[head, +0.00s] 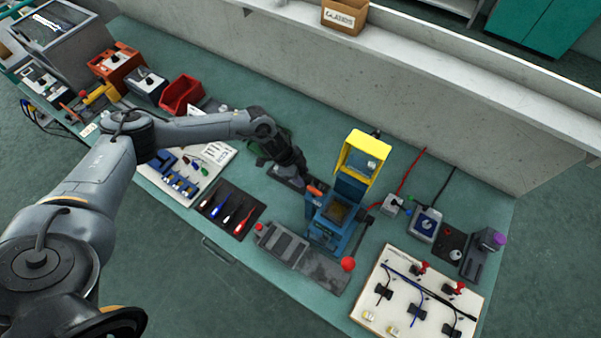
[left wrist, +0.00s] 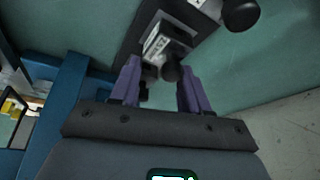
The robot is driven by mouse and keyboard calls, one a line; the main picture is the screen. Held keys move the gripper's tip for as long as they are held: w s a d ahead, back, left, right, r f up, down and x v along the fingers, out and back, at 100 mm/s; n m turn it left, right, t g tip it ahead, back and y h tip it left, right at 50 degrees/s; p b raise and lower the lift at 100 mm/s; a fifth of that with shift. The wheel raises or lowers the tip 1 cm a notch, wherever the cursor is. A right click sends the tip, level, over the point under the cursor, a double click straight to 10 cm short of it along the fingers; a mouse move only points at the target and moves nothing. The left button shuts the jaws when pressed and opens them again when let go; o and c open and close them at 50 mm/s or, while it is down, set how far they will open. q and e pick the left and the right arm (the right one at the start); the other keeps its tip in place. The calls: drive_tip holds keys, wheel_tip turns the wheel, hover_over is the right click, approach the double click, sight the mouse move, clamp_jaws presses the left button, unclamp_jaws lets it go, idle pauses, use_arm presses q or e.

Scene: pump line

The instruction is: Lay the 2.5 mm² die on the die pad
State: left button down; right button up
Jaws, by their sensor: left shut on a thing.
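My left gripper (head: 306,184) is behind and left of the blue press (head: 330,232) in the head view. In the left wrist view its purple fingers (left wrist: 159,92) stand around a small metal block with a black knob (left wrist: 171,66) and a pale label. In the head view the fingers and block are mostly hidden by the wrist. My right gripper is not in view.
The press has a yellow guard (head: 363,157) and a red-knobbed lever (head: 348,264). A grey rack (head: 281,243) and a dark screwdriver mat (head: 232,215) lie in front. A wiring board (head: 415,299) is at right. Bare green bench (head: 300,125) runs behind my gripper.

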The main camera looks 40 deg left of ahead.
use_arm(q)
drive_tip(key=shift+c, duration=1.5)
unclamp_jaws()
wheel_tip(320, 180, up, 8)
drive_tip(key=p, duration=0.7)
drive_tip(key=shift+f+p, duration=0.25)
drive_tip(key=shift+p, duration=0.1)
drive_tip(key=shift+s, duration=0.1)
